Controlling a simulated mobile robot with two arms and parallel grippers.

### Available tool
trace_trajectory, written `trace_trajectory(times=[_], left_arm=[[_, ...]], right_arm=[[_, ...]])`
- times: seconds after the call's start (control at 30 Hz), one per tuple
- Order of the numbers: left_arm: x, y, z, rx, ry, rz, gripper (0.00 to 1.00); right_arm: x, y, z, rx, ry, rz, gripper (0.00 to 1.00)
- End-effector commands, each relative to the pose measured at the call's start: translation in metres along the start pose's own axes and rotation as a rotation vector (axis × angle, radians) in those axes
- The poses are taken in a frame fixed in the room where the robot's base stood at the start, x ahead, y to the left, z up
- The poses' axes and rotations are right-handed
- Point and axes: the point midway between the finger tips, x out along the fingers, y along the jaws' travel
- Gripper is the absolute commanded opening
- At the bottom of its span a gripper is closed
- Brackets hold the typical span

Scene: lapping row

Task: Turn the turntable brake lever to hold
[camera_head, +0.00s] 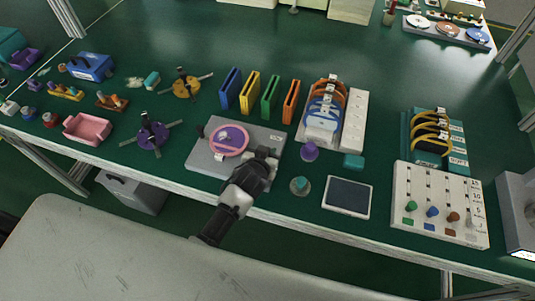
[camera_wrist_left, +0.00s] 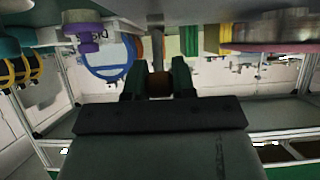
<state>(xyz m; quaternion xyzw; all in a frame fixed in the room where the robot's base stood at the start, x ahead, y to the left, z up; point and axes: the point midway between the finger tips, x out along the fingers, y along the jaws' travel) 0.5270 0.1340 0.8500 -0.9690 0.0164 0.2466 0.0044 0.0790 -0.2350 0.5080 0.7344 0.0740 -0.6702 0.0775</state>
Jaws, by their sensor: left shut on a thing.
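The turntable has a grey base plate (camera_head: 207,162) and a round pink and purple platter (camera_head: 229,140) near the table's front edge. My left gripper (camera_head: 265,155) is over the right front corner of the base. In the left wrist view its two fingers (camera_wrist_left: 158,84) are shut on the brake lever's brown knob (camera_wrist_left: 159,86), at the end of a metal rod (camera_wrist_left: 156,47). In the head view the gripper hides the lever, so its angle against the marks cannot be told. Small green and pink marks (camera_head: 275,138) show on the base's right side. My right gripper is not in view.
Blue, yellow, green and orange upright slabs (camera_head: 250,93) stand behind the turntable. A purple knobbed piece (camera_head: 309,151) and a teal-topped round piece (camera_head: 300,186) stand to its right. A purple spoked piece (camera_head: 152,136) lies to its left. A dark-screened tablet (camera_head: 347,196) lies further right.

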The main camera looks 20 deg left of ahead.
Motion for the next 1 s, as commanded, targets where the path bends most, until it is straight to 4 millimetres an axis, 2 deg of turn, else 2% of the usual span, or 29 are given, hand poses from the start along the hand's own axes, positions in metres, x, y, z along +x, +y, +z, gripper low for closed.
trace_trajectory(times=[0.03,0.2,0.7,0.73,0.87,1.0], left_arm=[[0.0007,0.0002,0.0018,-0.002,0.023,0.001,0.00],[-0.0015,-0.0002,0.0017,-0.001,0.063,0.000,0.00],[-0.0026,-0.0001,-0.0006,-0.001,0.080,0.001,0.00],[-0.0026,-0.0001,-0.0005,-0.001,0.080,0.001,0.30],[-0.0026,-0.0001,0.0004,0.000,0.078,0.000,0.50],[-0.0026,0.0000,0.0014,0.000,0.076,0.000,0.51]], right_arm=[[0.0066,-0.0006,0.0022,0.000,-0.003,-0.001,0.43],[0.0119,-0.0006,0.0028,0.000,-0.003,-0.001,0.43],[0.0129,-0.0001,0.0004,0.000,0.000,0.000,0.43],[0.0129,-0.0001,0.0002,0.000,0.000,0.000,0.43],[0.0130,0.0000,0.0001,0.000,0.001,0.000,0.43],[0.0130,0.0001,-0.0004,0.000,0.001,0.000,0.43]])
